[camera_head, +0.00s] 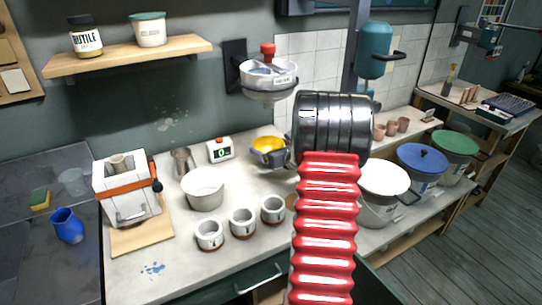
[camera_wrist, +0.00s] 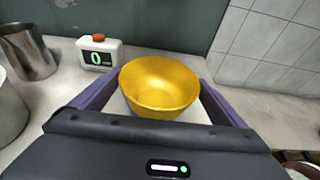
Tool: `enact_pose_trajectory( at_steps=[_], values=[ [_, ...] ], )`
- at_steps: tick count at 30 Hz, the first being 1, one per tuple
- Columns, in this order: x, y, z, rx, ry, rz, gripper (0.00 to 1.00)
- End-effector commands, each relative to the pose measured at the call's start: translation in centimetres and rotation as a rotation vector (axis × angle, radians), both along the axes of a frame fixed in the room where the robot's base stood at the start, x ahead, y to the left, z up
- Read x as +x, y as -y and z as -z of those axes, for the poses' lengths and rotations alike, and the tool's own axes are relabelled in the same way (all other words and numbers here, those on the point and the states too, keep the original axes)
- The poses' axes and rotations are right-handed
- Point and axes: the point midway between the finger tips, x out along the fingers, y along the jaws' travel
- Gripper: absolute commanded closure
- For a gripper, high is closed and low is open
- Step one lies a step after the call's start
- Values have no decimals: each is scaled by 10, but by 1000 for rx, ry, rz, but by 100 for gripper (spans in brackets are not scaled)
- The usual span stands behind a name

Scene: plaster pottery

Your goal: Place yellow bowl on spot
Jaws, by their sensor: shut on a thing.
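The yellow bowl (camera_head: 266,145) is upright at the back of the worktop (camera_head: 240,275), just left of my arm's metal joint. In the wrist view the bowl (camera_wrist: 160,82) sits between the two purple fingers of my gripper (camera_wrist: 163,88), which is shut on it. I cannot tell whether the bowl's base touches the worktop. A small tan round patch (camera_head: 290,202), partly hidden by my red arm, shows on the worktop; I cannot tell if it is the spot. Blue splatter (camera_head: 152,268) marks the front left.
A scale or timer (camera_head: 220,149) stands left of the bowl, with a metal pitcher (camera_head: 181,162) beyond it. A white pot (camera_head: 204,189) and three small cups (camera_head: 242,222) stand nearer. A white bucket (camera_head: 382,182) is right of my arm.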

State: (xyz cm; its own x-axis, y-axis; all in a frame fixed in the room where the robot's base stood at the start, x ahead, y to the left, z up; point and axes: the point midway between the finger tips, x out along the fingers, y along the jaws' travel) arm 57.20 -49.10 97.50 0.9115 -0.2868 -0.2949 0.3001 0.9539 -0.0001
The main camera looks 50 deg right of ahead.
Motion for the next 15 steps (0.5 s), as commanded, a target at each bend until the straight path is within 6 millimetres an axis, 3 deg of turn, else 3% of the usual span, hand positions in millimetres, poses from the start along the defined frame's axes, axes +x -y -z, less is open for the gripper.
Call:
enact_pose_trajectory(
  at_steps=[6, 15],
  values=[
    [0, 0, 28, 4, -2, 0, 29],
    [0, 0, 33, 1, 0, 0, 29]
  ],
)
